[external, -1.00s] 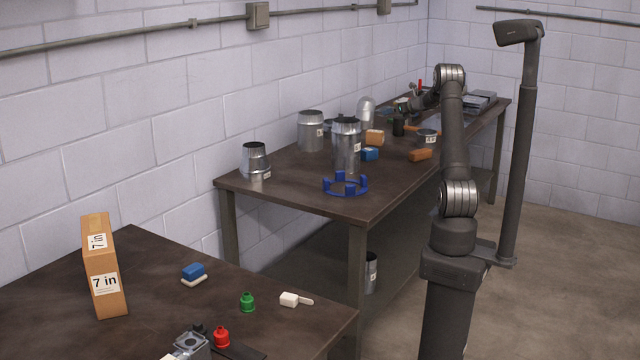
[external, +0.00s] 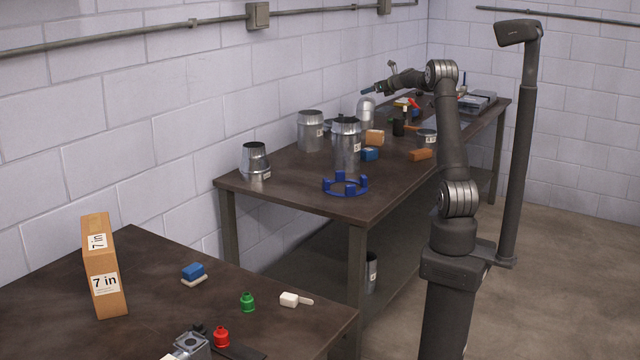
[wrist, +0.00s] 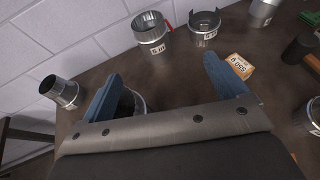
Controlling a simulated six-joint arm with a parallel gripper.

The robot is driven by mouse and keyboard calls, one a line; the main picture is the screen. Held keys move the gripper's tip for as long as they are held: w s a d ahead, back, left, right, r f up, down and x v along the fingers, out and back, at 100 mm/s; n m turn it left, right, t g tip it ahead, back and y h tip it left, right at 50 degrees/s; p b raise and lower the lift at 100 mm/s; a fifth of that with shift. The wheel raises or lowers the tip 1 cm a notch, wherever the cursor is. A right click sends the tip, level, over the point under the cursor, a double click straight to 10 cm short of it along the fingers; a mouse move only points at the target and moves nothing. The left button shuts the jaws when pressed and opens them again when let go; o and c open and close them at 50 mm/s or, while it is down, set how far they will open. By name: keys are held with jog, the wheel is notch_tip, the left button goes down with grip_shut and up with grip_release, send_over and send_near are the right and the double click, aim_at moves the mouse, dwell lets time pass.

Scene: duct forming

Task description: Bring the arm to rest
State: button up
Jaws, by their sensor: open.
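My arm stands at the right of the external view. Its forearm reaches left over the far part of the long workbench (external: 300,186). My gripper (external: 372,90) is raised above the bench near the wall, beyond the metal duct pieces. In the wrist view its two blue-grey fingers (wrist: 165,85) are spread wide with nothing held between them. A metal duct piece (wrist: 132,103) shows partly behind the gripper body, next to the left finger; whether they touch cannot be told.
Metal duct pieces (external: 310,131) and a taller duct (external: 346,150) stand on the bench near a blue ring fixture (external: 345,186). A front table holds a 7 in box (external: 104,270). Air above the bench is mostly clear.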

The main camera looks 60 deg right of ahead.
jog(key=w+a+n+y, duration=0.1)
jog(key=w+a, duration=0.4)
jog(key=a, duration=0.1)
jog(key=shift+w, duration=0.2)
jog(key=shift+o, duration=1.1)
